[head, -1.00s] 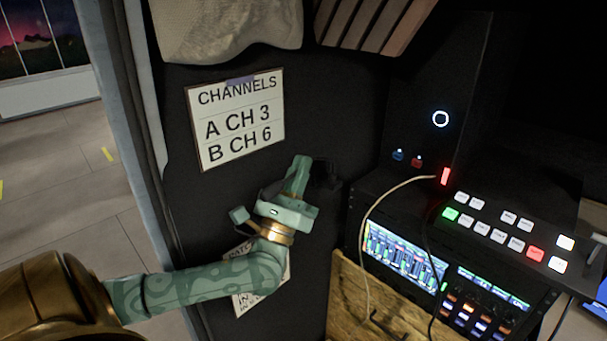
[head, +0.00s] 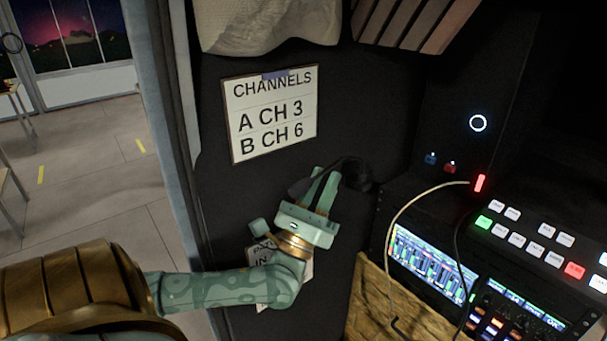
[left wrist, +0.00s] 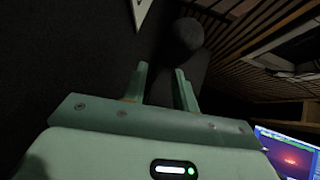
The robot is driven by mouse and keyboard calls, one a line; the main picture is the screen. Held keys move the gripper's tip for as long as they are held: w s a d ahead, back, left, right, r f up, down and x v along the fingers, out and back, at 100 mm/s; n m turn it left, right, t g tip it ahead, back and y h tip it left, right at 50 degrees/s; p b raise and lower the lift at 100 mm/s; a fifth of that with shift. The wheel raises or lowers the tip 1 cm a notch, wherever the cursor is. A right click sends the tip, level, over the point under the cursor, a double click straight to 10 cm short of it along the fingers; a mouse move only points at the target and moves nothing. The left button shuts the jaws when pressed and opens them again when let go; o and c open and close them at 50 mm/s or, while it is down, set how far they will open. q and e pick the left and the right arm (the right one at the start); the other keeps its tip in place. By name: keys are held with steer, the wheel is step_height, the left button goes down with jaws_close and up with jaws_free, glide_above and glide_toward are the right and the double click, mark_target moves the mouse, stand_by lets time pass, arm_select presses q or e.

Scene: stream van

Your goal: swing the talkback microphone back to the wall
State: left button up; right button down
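The talkback microphone (head: 299,187) is dark and hard to make out against the black wall panel. Its thin dark arm (head: 345,161) curves from a dark mount (head: 360,179) at the right, and its tip points left. My left gripper (head: 323,174) is open at the microphone, its two fingers apart and the dark arm passing at their tips. I cannot tell whether they touch. In the left wrist view, the open fingers (left wrist: 160,72) have an empty gap, and a dark rounded shape (left wrist: 188,34), probably the microphone, lies beyond them. My right gripper is not in view.
A CHANNELS sign (head: 275,113) hangs on the panel above, and a lower paper (head: 262,258) is partly behind my arm. At right are a mixer screen (head: 432,262), lit buttons (head: 530,240) and a pale cable (head: 410,203). Open floor (head: 90,170) lies left.

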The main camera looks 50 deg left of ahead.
arm_select(q)
steer(key=b+v, duration=0.3)
steer(key=v, duration=1)
